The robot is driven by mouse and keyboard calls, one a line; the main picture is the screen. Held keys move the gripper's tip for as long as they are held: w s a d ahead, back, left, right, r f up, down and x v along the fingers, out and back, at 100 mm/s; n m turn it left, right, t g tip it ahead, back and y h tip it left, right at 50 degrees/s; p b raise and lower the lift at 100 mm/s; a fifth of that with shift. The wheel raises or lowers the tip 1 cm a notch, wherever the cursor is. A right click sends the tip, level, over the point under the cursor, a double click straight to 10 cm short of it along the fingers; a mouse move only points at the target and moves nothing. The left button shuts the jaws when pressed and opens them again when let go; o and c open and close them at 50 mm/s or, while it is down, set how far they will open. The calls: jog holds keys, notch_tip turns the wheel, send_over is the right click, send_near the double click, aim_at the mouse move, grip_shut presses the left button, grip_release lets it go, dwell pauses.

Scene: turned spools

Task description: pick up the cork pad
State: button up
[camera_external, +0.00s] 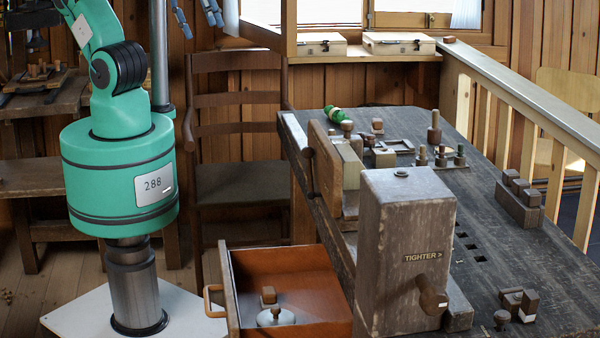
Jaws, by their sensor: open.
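I cannot tell for sure which thing is the cork pad. A small brown block (268,294) lies in the open drawer, close to a pale round lid with a knob (276,316). Another small brown piece (449,39) sits on the ledge at the top of the railing. My gripper (200,22) is at the top edge of the picture, with its bluish fingers apart and nothing seen between them. It is high above the chair, well away from the drawer and the bench. Its upper part is cut off by the frame.
The dark workbench (490,245) holds a large wooden vise (405,240), a green-wrapped piece (338,115), several spools and a dark block rack (519,203). The drawer (320,270) stands open at the front. A chair (235,155) stands left of the bench. Two wooden boxes (399,43) sit behind.

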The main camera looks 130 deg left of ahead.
jog(key=w+a+r+n+g+y, duration=0.1)
jog(key=w+a+n+g, duration=0.1)
jog(key=w+a, duration=1.2)
jog(key=w+a+f+n+g, duration=0.1)
jog(key=w+a+f, duration=0.2)
jog(key=a, duration=0.8)
jog(key=w+a+f+n, duration=0.1)
jog(key=w+a+f, duration=0.2)
jog(key=a, duration=0.7)
jog(key=s+a+f+g, duration=0.1)
jog(key=a+f, duration=0.2)
jog(key=a, duration=0.3)
jog(key=s+a+f+n+p, duration=0.1)
jog(key=a+f, duration=0.2)
jog(key=a, duration=0.4)
jog(key=s+a+f+g, duration=0.1)
jog(key=a+f, duration=0.3)
jog(key=a, duration=0.2)
jog(key=s+a+f+n, duration=0.1)
jog(key=s+a+f, duration=0.4)
jog(key=a+f, duration=0.2)
jog(key=s+a+f+n+h, duration=0.1)
jog(key=s+a+f, duration=0.4)
jog(key=a, duration=0.6)
notch_tip(320, 180, down, 2)
jog(key=shift+s+f, duration=0.1)
jog(key=shift+s, duration=0.05)
jog(key=shift+f, duration=0.15)
